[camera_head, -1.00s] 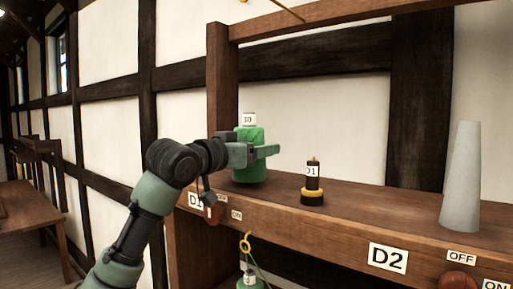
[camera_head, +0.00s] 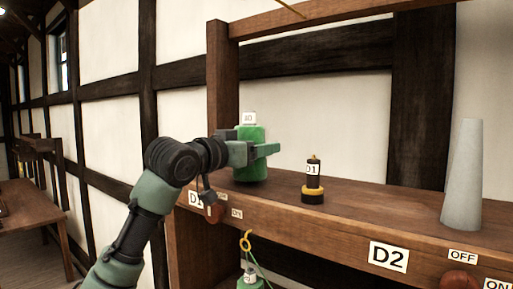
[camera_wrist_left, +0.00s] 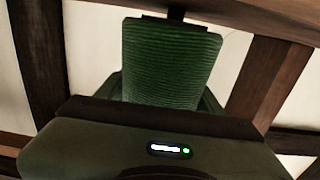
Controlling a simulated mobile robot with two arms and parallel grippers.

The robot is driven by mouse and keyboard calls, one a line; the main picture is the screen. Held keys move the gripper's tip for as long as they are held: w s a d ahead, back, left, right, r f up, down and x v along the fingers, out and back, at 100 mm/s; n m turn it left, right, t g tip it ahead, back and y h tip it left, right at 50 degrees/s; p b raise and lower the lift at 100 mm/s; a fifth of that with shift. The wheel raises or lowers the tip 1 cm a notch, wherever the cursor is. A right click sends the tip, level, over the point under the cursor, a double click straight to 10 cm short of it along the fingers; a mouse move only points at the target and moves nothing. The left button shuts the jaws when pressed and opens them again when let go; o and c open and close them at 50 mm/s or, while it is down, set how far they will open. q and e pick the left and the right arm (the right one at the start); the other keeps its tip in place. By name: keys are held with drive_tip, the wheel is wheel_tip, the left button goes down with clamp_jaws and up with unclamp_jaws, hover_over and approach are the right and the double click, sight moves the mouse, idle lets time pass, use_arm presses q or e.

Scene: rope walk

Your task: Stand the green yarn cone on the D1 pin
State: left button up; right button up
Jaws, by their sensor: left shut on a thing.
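The green yarn cone (camera_head: 250,168) is upright at the left end of the wooden shelf, with a white label on its top. My left gripper (camera_head: 262,150) is shut on it from the left. I cannot tell whether its base touches the shelf. In the left wrist view the ribbed green cone (camera_wrist_left: 170,62) fills the space ahead of the gripper (camera_wrist_left: 170,100). The D1 pin (camera_head: 313,180) is a dark post with a yellow ring and a D1 label, standing on the shelf to the right of the cone, apart from it. My right gripper is not in view.
A grey cone (camera_head: 463,180) stands at the right of the shelf (camera_head: 375,212). A wooden post (camera_head: 221,85) rises behind the held cone. A hook (camera_head: 246,242) with a green thread and another green thing (camera_head: 250,281) hang below the shelf front. The shelf between pin and grey cone is clear.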

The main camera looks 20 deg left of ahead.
use_arm(q)
drive_tip(key=shift+f+b, duration=0.35)
drive_tip(key=shift+f, duration=0.15)
idle(0.4)
drive_tip(key=o, duration=1.3)
drive_tip(key=shift+s, duration=0.15)
drive_tip(key=shift+s+a+b, duration=0.3)
drive_tip(key=shift+s, duration=0.3)
drive_tip(key=shift+b+v, duration=0.65)
drive_tip(key=shift+v, duration=1.35)
drive_tip(key=shift+b+v, duration=0.65)
drive_tip(key=shift+v, duration=2.15)
drive_tip(key=shift+r, duration=0.1)
